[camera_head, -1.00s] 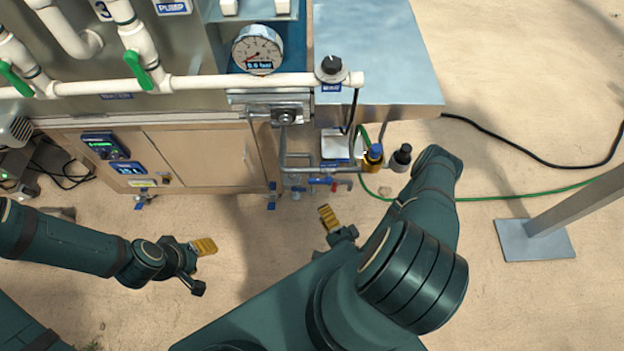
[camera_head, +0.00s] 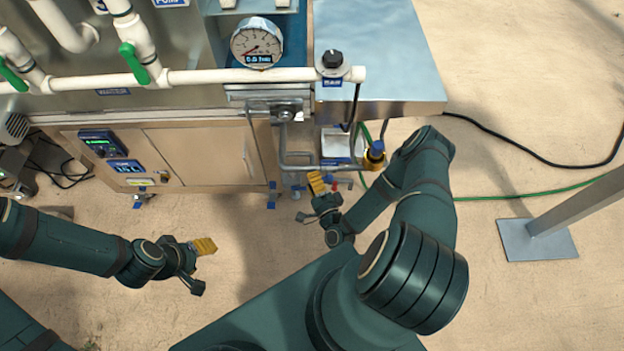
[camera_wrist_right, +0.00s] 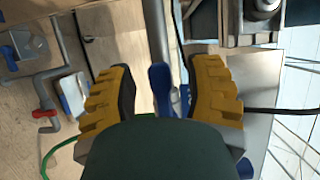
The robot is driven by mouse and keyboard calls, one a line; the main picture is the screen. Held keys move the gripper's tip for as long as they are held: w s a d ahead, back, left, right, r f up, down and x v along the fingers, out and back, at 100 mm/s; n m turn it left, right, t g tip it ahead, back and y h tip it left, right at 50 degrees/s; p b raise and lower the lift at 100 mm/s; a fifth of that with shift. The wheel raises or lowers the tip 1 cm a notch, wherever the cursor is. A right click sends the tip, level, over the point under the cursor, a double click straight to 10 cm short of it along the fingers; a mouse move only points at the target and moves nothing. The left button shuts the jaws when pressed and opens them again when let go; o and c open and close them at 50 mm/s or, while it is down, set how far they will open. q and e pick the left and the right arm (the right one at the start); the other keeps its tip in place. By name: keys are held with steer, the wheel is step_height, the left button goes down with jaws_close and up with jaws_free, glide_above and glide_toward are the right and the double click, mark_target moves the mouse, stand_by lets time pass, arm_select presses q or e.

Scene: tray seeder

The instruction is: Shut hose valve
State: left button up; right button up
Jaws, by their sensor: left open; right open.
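A blue valve lever (camera_wrist_right: 160,88) lies between the two yellow finger pads of my right gripper (camera_wrist_right: 163,96) in the right wrist view, with gaps on both sides. In the head view, my right gripper (camera_head: 309,199) is open at the low pipework under the machine's right end and hides most of the lever. A red valve handle (camera_wrist_right: 44,113) sits on a side pipe at the left of the wrist view. I cannot tell which handle is the hose valve's. My left gripper (camera_head: 200,267) is open and empty over the floor.
The wooden cabinet (camera_head: 195,157) and metal side table (camera_head: 375,50) stand behind the right gripper. A green hose (camera_head: 520,196) crosses the floor. The floor between the grippers is clear.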

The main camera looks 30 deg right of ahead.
steer(key=shift+w, duration=0.5)
jaws_close()
